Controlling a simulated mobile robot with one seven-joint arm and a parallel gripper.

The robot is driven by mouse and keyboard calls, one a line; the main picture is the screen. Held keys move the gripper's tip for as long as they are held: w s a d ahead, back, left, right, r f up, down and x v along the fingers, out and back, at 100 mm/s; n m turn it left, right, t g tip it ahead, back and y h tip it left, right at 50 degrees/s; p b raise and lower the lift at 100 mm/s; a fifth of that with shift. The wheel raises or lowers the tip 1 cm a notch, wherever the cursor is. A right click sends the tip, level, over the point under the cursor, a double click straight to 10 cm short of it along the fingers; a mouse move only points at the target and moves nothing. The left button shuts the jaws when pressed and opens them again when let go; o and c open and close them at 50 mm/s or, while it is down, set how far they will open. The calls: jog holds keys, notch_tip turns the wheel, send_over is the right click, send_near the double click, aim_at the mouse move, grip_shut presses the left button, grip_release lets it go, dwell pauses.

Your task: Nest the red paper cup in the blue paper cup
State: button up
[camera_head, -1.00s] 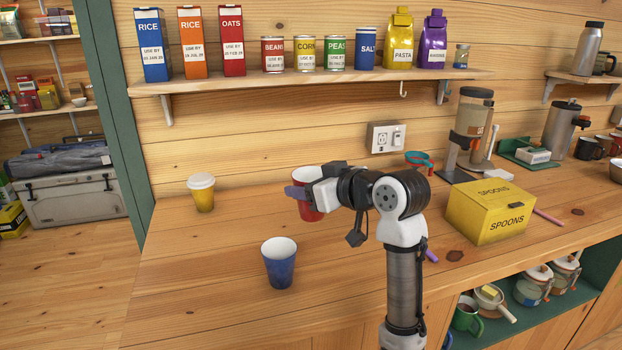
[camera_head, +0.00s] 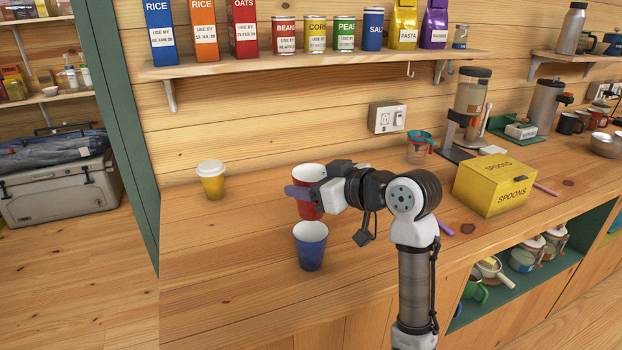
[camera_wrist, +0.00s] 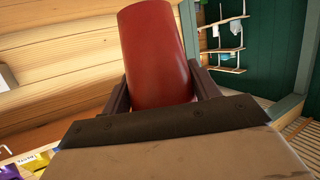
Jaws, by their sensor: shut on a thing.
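The red paper cup (camera_head: 308,211) is held in my gripper (camera_head: 303,193), its white mouth facing up in the head view. In the wrist view the red cup (camera_wrist: 157,55) fills the space between the two fingers (camera_wrist: 163,92). The blue paper cup (camera_head: 311,250) stands upright and open on the wooden counter, in front of the red cup in the head view. The rim of the blue cup overlaps the lower part of the red cup in the picture. I cannot tell the exact gap between them. The inside of the blue cup shows white and empty.
A lidded yellow cup (camera_head: 211,181) stands on the counter (camera_head: 215,250) at the left. A shelf (camera_head: 300,63) with food packages hangs above. The counter's left part is mostly clear.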

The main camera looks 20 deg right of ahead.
aim_at(311, 224)
jog(key=shift+a+f, duration=0.15)
jog(key=shift+f+b, duration=1.05)
jog(key=shift+f, duration=0.25)
jog(key=shift+f, duration=0.3)
dwell(0.7)
jog(key=shift+f+b, duration=0.75)
jog(key=shift+f, duration=0.2)
jog(key=shift+f+b, duration=0.5)
jog(key=shift+f+b, duration=1.15)
jog(key=shift+f, duration=0.45)
dwell(0.5)
jog(key=o, duration=1)
